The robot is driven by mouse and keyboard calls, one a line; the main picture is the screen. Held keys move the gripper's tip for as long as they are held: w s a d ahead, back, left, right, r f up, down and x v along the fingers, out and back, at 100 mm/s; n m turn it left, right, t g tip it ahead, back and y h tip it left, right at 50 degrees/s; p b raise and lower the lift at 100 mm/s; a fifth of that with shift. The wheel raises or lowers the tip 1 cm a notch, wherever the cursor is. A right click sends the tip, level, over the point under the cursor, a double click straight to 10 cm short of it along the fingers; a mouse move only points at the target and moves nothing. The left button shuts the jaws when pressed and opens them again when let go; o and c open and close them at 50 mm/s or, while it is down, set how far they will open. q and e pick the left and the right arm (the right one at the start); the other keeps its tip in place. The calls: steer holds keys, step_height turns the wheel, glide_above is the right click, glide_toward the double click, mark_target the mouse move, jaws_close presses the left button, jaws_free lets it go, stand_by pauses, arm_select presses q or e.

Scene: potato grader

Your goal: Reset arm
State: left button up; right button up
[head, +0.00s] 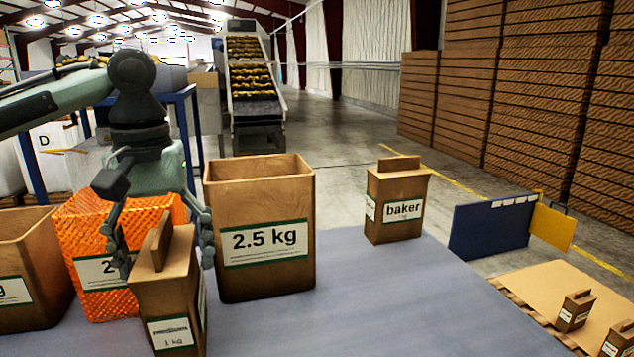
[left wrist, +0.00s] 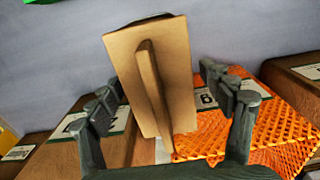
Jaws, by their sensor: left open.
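My left gripper (head: 163,258) hangs from the arm at the left of the head view, pointing down. Its fingers are spread on either side of the upper part of a brown 1 kg bag (head: 168,305), which stands upright on the grey table. In the left wrist view the open fingers (left wrist: 168,105) flank the same bag (left wrist: 125,55), seen from above with its raised top ridge between them. Gaps show beside the bag there, so the gripper is not closed on it. My right gripper is in neither view.
An orange mesh crate (head: 88,218) stands behind the gripper. A brown 2.5 kg box (head: 265,278) is just right of it. A baker bag (head: 385,227) stands farther right on the table (head: 400,310). A low pallet with small bags (head: 545,275) lies beyond the table's right edge.

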mark_target(161, 229)
arm_select(q)
steer(key=shift+d+r, duration=0.1)
steer(key=shift+r, duration=1.5)
